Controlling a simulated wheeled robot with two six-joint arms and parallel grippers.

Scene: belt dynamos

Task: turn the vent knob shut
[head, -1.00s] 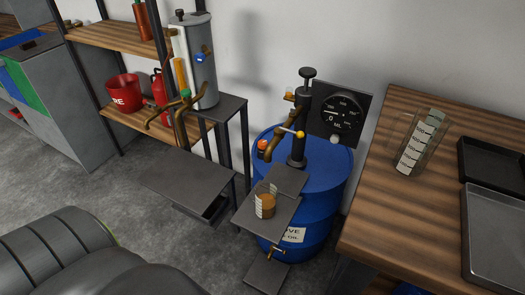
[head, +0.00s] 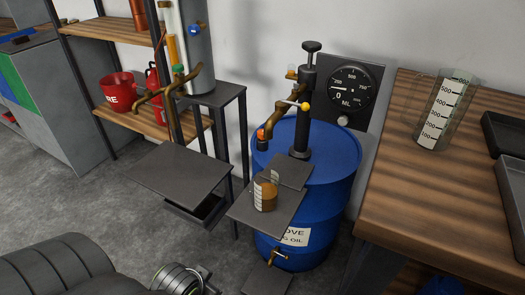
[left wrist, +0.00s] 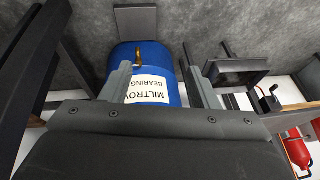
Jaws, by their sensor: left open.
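No knob is marked as the vent. In the head view a blue drum (head: 330,190) carries a black hand pump (head: 302,105) with a round black top knob (head: 311,47). A yellow ball (head: 305,106) ends its side lever, and an orange-red piece (head: 261,134) sits at its spout. A small pale knob (head: 343,121) is below the dial. The grey tank (head: 193,60) at the left has a blue knob (head: 194,29) and a green-topped tap (head: 178,69). My left gripper (left wrist: 163,76) is open and empty, facing the drum's lower front, apart from every knob. My right gripper is out of view.
A beaker of brown liquid (head: 265,192) stands on a small shelf before the drum. A brass tap (head: 277,257) juts from the drum's lower front. A dark stand (head: 180,170) is left, a wooden bench (head: 400,200) with an empty beaker (head: 447,112) right.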

